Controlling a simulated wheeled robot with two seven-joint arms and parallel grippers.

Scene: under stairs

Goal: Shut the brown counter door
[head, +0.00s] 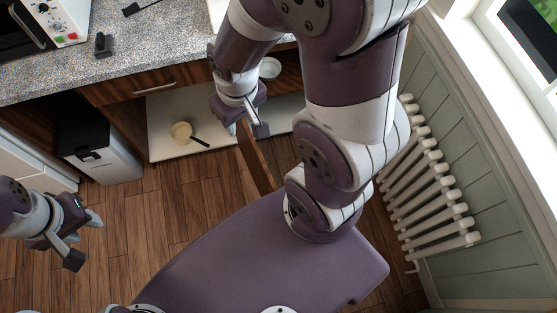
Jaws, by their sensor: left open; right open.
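The brown counter door (256,163) stands open in the head view, seen nearly edge-on and jutting from the counter toward my base. My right gripper (247,129) is open at the door's far end, close to the cabinet opening. Its fingers overlap the door in the picture, and I cannot tell whether they touch it. My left gripper (85,239) is open and empty over the floor at the lower left, well apart from the door. My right arm hides part of the counter and the door's surroundings.
The open cabinet has a pale shelf (163,152) with a yellowish pan (181,131) and a white bowl (269,68). A black-and-white bin (103,160) stands left of it. A white radiator (430,190) lines the right wall. Wooden floor at left centre is clear.

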